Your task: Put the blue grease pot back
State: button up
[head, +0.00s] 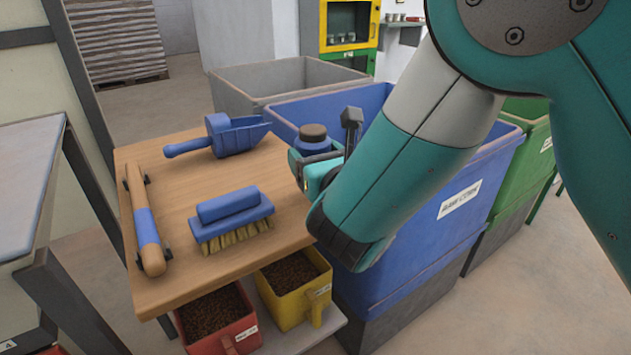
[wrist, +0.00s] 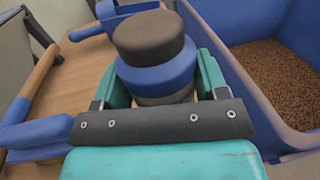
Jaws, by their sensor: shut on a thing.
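The blue grease pot (wrist: 155,75) has a dark lid and fills the middle of the wrist view. My gripper (wrist: 155,90) is shut on it, with a teal finger on each side. In the head view the pot (head: 313,141) is upright in my gripper (head: 316,160), at the right edge of the wooden table top (head: 185,190), beside the blue bin. My gripper and arm hide its lower part, and I cannot tell whether its base touches the table.
On the table are a blue scoop (head: 232,136), a blue brush (head: 231,217) and a wooden-handled tool (head: 146,225). A blue bin (head: 440,225) with brown granules stands right of the table. Red (head: 222,325) and yellow (head: 300,292) tubs sit below. The table's middle has bare room.

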notch_tip(320, 180, down, 3)
jog(key=shift+f+b, duration=0.2)
jog(key=shift+b, duration=0.7)
jog(key=shift+r, duration=0.15)
jog(key=o, duration=1.1)
jog(key=shift+f, duration=0.2)
